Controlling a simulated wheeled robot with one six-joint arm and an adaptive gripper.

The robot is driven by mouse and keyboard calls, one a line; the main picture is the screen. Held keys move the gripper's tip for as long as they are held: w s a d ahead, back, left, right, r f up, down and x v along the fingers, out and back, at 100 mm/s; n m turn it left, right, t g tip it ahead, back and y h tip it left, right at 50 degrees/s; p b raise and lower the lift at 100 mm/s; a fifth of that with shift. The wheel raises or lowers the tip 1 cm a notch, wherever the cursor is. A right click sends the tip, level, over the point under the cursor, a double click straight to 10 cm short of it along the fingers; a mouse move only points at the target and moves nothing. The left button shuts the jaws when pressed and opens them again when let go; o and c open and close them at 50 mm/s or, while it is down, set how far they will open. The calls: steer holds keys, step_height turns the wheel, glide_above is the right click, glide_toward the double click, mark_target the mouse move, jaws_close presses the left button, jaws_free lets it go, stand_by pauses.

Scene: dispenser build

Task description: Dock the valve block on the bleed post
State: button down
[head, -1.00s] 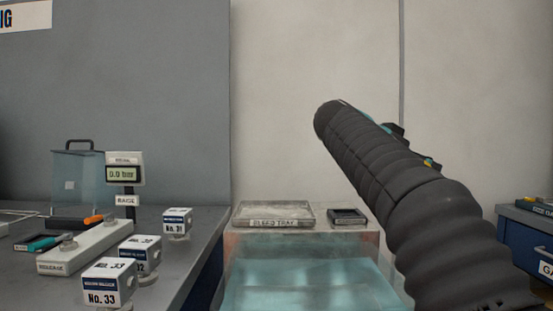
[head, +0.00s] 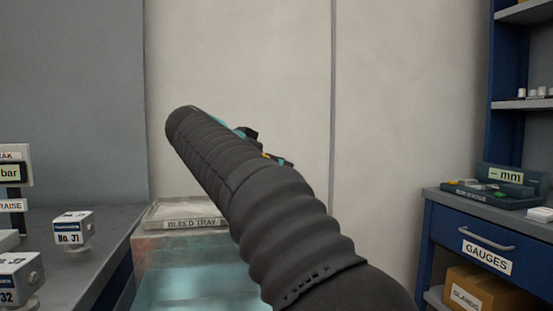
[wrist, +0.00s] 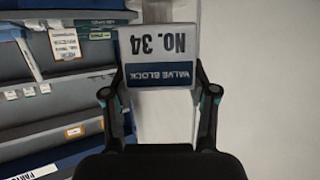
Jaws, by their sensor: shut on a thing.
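In the wrist view, my gripper (wrist: 160,100) is shut on a white valve block (wrist: 158,50) with a blue band, marked "No. 34" and "VALVE BLOCK". The lettering appears upside down there. In the head view my dark ribbed arm reaches up in front of the pale wall, and the gripper and the held block are hidden behind it. Two other blocks, No. 31 (head: 73,231) and one ending in 32 (head: 18,279), sit on the grey bench at the left. I cannot make out a bleed post in these frames.
A bleed tray (head: 185,224) lies on a translucent stand beside the left bench. At the right are a blue cabinet with a gauges drawer (head: 486,254), a gauge with a "mm" display (head: 506,176) and shelves (head: 525,104). A glands box (head: 477,292) sits below.

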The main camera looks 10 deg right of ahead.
steer(key=shift+d+f+b, duration=0.1)
steer(key=shift+f+b, duration=0.4)
steer(key=shift+f, duration=0.4)
steer(key=shift+f+b, duration=0.6)
steer(key=shift+b, duration=0.1)
stand_by(1.2)
steer(key=c, duration=0.6)
jaws_free()
steer(key=shift+p+v, duration=1.4)
steer(key=shift+v, duration=4.2)
